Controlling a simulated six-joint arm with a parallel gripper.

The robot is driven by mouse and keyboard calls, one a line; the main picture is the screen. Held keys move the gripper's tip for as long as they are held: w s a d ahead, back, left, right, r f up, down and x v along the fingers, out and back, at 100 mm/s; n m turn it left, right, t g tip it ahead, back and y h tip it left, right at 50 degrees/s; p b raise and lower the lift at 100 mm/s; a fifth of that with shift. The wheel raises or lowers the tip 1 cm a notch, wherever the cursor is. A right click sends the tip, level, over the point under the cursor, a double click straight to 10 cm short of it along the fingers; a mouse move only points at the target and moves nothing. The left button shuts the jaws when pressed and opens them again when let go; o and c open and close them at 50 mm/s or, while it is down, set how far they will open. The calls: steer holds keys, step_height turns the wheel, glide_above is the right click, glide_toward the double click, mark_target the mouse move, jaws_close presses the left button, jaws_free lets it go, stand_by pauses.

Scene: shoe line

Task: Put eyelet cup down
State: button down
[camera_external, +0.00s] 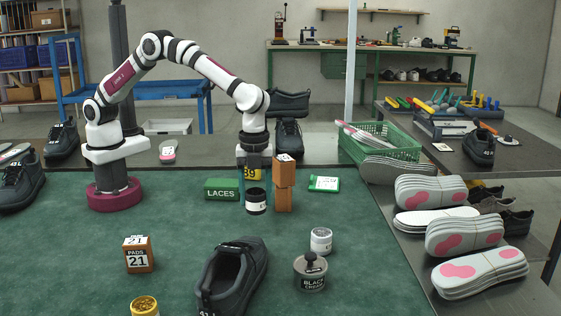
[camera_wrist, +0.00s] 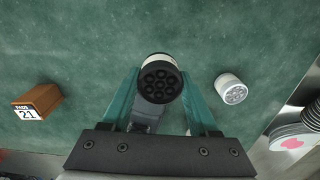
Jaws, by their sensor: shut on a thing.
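The eyelet cup (camera_external: 256,203) is dark with a white label band. In the wrist view the cup (camera_wrist: 160,80) shows a black end with several round holes, and a pale side above it. My gripper (camera_wrist: 159,88) has its teal fingers on either side of the cup and is shut on it. In the external view my gripper (camera_external: 255,182) points down, with the cup at its fingertips, low over the green mat (camera_external: 80,245). I cannot tell whether the cup's base touches the mat. The upper part of the cup is partly hidden by the fingers.
Stacked brown boxes (camera_external: 284,196) stand close right of the cup; a green LACES box (camera_external: 221,189) is left.

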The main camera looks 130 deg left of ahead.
steer(key=d+r, duration=0.3)
steer(key=d, duration=0.2)
steer(key=s+a+r+n, duration=0.2)
steer(key=s+n, duration=0.3)
steer(key=s, duration=0.6)
steer(key=s+a+r+n, duration=0.2)
steer(key=s+r+n, duration=0.15)
steer(key=s, duration=0.65)
steer(key=shift+n, duration=0.35)
steer(key=s+a+f, duration=0.1)
steer(key=a+f, duration=0.1)
steer(key=a, duration=0.1)
steer(key=s+a+f, duration=0.1)
steer(key=a+f, duration=0.2)
steer(key=a, duration=0.1)
steer(key=s+a+f, duration=0.1)
steer(key=a+f, duration=0.1)
steer(key=a, duration=0.1)
steer(key=shift+s+a+f, duration=0.2)
steer(key=shift+s+f, duration=0.1)
steer(key=shift+s, duration=0.05)
steer(key=f, duration=0.4)
steer(key=shift+a+f, duration=0.1)
steer(key=shift+a, duration=0.1)
steer(key=shift+f, duration=0.15)
